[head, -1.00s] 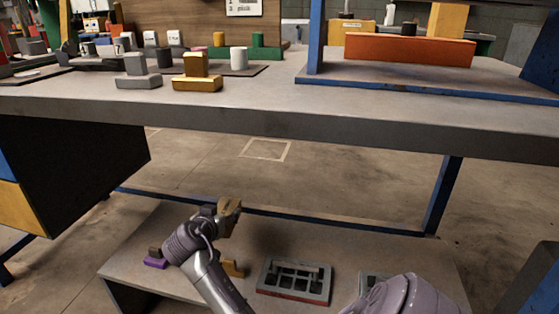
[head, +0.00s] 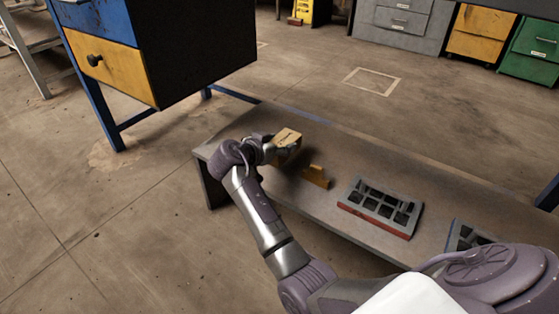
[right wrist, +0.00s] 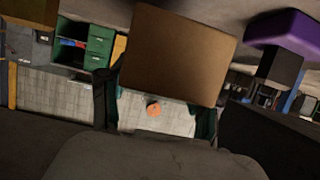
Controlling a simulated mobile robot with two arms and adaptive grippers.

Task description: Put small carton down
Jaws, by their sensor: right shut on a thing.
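The small carton (head: 288,137), a tan box, is held at the end of my right arm in the head view. My right gripper (head: 280,147) is shut on it, over the left part of the low grey shelf (head: 335,145). The carton seems to be above the shelf top; I cannot tell how large the gap is. In the right wrist view the carton (right wrist: 180,55) shows as a plain brown face at the top middle. The gripper's fingers are mostly dark and partly hidden there. My left gripper is not in view.
A yellow-orange stepped block (head: 316,176) stands on the shelf right of the carton. Farther right is a grey compartment tray (head: 381,207), with another (head: 465,236) partly hidden by my arm. A purple block (right wrist: 285,31) shows in the right wrist view. The shelf's back strip is clear.

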